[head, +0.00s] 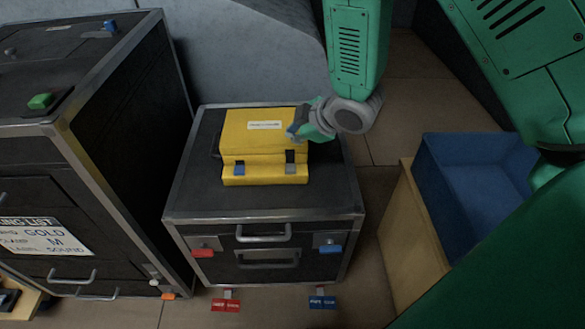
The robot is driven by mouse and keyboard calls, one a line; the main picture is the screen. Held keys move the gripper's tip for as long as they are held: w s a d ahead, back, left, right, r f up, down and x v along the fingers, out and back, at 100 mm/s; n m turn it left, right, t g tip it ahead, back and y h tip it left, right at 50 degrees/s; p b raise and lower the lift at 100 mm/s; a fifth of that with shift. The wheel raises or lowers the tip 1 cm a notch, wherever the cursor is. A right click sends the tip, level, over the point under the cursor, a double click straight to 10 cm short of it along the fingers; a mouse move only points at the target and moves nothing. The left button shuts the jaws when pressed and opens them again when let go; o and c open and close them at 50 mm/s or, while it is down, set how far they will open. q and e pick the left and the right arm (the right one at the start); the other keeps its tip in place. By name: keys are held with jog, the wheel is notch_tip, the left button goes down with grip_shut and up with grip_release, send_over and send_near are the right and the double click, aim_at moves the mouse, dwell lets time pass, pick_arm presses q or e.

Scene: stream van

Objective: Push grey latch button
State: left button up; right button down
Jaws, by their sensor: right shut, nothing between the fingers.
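A yellow case (262,146) with a white label (264,125) sits closed on top of a black flight case (215,204). Its front has a blue latch button (239,169) on the left and a dark latch with a small grey button (290,168) on the right. My right gripper (293,134) is shut and empty. Its tips appear over the right part of the yellow case's lid, behind and above the grey button. I cannot tell whether they touch the lid. My left gripper is not in view.
A tall black case (115,150) with a green item (41,101) on top stands on the left.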

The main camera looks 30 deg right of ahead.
aim_at(279, 151)
jog(key=f+b, duration=0.2)
jog(key=a+f+b, duration=0.1)
jog(key=f+b, duration=0.1)
jog(key=shift+a+f, duration=0.2)
jog(key=shift+f, duration=0.05)
jog(key=f+b, duration=0.2)
jog(key=f, duration=0.1)
jog(key=shift+d+b, duration=0.3)
jog(key=shift+d, duration=0.05)
jog(key=shift+d+f, duration=0.15)
jog(key=shift+f, duration=0.15)
jog(key=shift+a+r, duration=0.15)
jog(key=shift+a, duration=0.25)
jog(key=shift+d, duration=0.3)
jog(key=shift+a, duration=0.2)
jog(key=shift+d+f, duration=0.1)
jog(key=shift+f, duration=0.1)
jog(key=shift+f, duration=0.25)
